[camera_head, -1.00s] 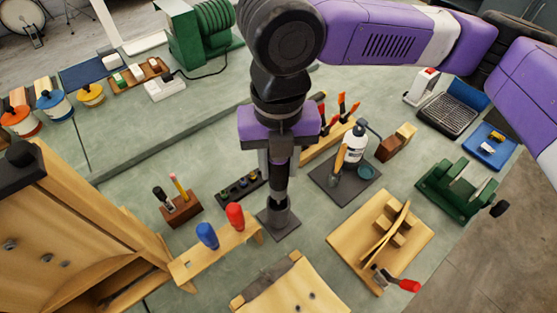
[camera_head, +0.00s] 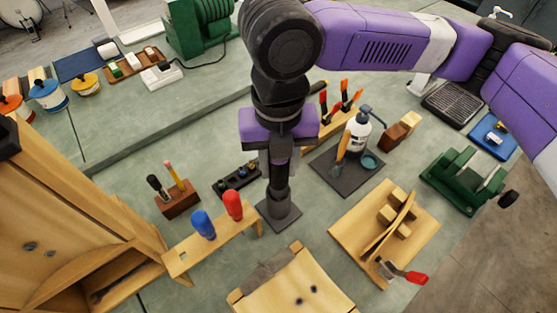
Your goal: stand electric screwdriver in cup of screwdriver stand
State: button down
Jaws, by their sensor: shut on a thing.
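The electric screwdriver (camera_head: 279,176) is dark and upright, hanging below my gripper (camera_head: 280,158). My gripper is shut on its upper part, and the jaws and purple gripper body hide its top. The screwdriver stand is a dark square base (camera_head: 268,217) with a grey round cup (camera_head: 280,206) in the middle of the bench. The screwdriver's lower end is in line with the cup and appears to be inside its mouth. The cup wall hides the tip, so I cannot tell how deep it sits.
A wooden rack with blue and red handled tools (camera_head: 217,228) stands close left of the stand. A dark tray (camera_head: 237,180) lies behind it to the left. A mat with a white bottle (camera_head: 357,137) is at the right. A wooden board (camera_head: 292,284) lies in front.

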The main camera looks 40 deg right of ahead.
jog(key=shift+f+b, duration=1)
jog(key=shift+f, duration=0.55)
jog(key=c, duration=0.9)
grip_release()
jog(key=shift+r, duration=0.1)
notch_tip(320, 180, up, 8)
jog(key=shift+f, duration=0.15)
